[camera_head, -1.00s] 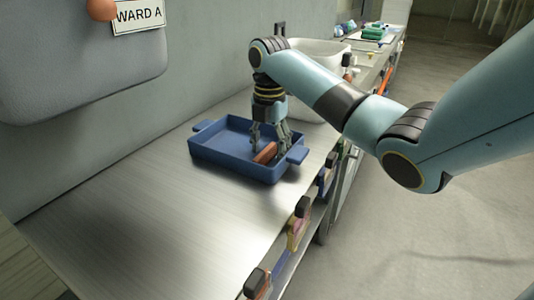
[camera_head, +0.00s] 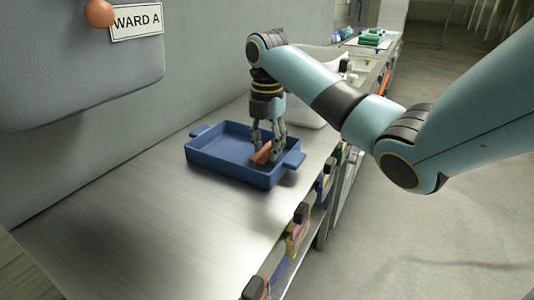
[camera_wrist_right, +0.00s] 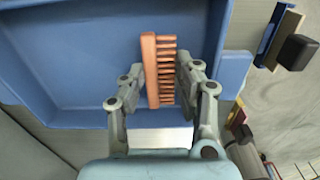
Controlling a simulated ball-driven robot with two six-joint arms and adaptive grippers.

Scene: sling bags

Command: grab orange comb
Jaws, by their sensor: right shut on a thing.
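The orange comb (camera_wrist_right: 151,70) is between the fingers of my right gripper (camera_wrist_right: 165,75) in the right wrist view, its teeth pointing right. In the head view the comb (camera_head: 262,153) shows at the fingertips of my right gripper (camera_head: 267,150), tilted, inside the right part of the blue tray (camera_head: 222,172). The right gripper is shut on the comb. Whether the comb touches the tray floor is hard to tell. My left gripper is not in view.
The tray has raised walls and end handles and stands on a metal counter (camera_head: 150,210). The counter is bare in front of it. A white basin (camera_head: 310,118) stands behind the arm. Several items hang along the counter's right edge. A grey bag (camera_head: 80,60) is at upper left.

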